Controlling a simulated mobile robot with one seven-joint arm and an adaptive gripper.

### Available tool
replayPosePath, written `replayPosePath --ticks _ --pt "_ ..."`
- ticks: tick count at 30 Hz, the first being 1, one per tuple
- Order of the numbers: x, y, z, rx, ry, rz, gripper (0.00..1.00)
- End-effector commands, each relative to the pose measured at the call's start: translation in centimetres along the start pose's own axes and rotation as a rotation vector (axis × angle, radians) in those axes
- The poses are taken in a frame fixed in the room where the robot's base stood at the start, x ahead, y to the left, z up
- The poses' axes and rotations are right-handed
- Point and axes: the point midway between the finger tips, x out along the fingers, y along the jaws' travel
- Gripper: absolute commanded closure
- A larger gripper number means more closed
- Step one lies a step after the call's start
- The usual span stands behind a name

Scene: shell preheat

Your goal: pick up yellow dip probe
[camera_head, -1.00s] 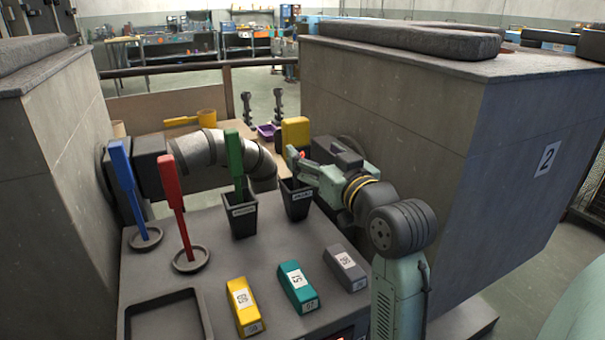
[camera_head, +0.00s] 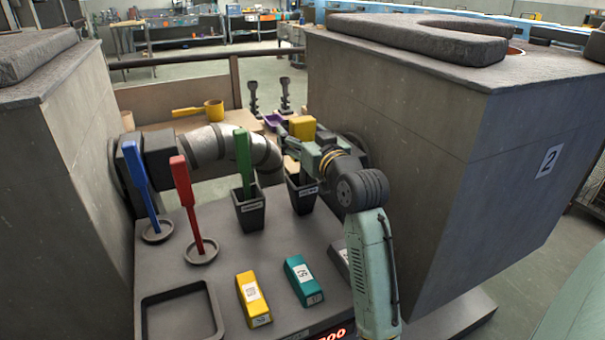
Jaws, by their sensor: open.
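A yellow block-like thing (camera_head: 302,126) shows just behind my gripper (camera_head: 284,134). I cannot tell whether it is the yellow dip probe's handle or a separate object; no yellow shaft shows. My gripper is open and points away to the left, above the right black holder (camera_head: 301,194). My wrist hides part of that holder's opening. The left black holder (camera_head: 249,212) holds an upright green probe (camera_head: 243,160). A blue probe (camera_head: 138,180) and a red probe (camera_head: 186,195) stand tilted in round dishes at the left.
Yellow (camera_head: 253,300) and teal (camera_head: 303,281) labelled blocks lie in front; my arm partly hides a grey one. An empty black tray (camera_head: 148,312) is at front left. Large grey housings stand left (camera_head: 50,180) and right (camera_head: 430,140). A yellow ladle (camera_head: 213,110) lies behind.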

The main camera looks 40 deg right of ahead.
Motion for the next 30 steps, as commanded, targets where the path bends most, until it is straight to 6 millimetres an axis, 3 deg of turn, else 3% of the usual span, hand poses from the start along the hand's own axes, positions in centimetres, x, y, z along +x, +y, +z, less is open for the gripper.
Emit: replayPosePath --ticks 5,27,30 --pt "0.00 -0.02 0.06 0.000 0.000 0.000 0.30" --pt "-0.02 -0.03 0.06 0.000 0.000 0.000 0.79" --pt "-0.04 -0.03 -0.02 -0.001 0.001 0.000 0.82"
